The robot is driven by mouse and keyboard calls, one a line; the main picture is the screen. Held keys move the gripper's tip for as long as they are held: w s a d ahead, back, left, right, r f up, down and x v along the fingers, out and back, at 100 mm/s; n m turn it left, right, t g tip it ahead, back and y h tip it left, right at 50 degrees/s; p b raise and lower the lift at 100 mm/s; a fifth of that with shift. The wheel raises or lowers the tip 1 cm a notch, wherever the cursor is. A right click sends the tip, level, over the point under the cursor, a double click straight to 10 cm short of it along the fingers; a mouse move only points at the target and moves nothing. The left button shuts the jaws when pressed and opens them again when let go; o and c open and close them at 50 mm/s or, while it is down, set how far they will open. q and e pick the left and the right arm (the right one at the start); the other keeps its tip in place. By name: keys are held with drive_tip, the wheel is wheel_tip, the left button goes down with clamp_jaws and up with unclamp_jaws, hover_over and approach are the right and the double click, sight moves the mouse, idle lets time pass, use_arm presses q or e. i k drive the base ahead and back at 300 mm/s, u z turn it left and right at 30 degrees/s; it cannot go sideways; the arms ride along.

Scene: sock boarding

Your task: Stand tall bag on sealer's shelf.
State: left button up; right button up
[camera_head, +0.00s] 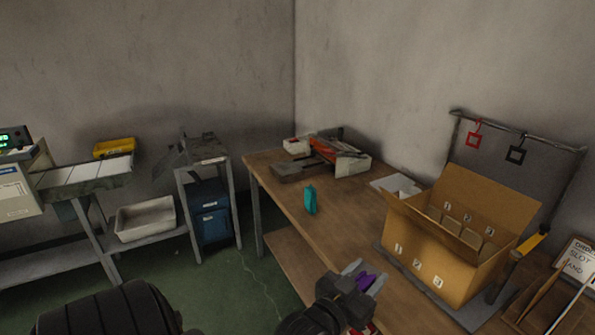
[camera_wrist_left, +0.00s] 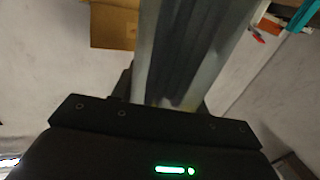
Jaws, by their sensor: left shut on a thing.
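My left gripper (camera_head: 362,277) is low in the head view, over the front part of the wooden table. In the left wrist view the grey fingers (camera_wrist_left: 178,60) fill the middle and no purple shows. A teal upright thing (camera_head: 310,200) stands on the table, apart from the gripper. I cannot tell for sure which machine is the sealer; a machine with a green display (camera_head: 12,140) stands at the far left. My right gripper is not in view.
An open cardboard box (camera_head: 440,255) with numbered slots stands right of the gripper. Orange items and a tray (camera_head: 345,165) lie at the table's back. A grey stand (camera_head: 208,160) over a blue bin (camera_head: 211,220) and a white tub (camera_head: 146,218) are left. The table around the teal thing is clear.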

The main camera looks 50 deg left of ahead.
sight(286, 167)
drive_tip(key=u, duration=2.4)
drive_tip(key=i, duration=1.75)
drive_tip(key=z, duration=2.45)
drive_tip(key=i, duration=0.5)
drive_tip(key=u, duration=0.1)
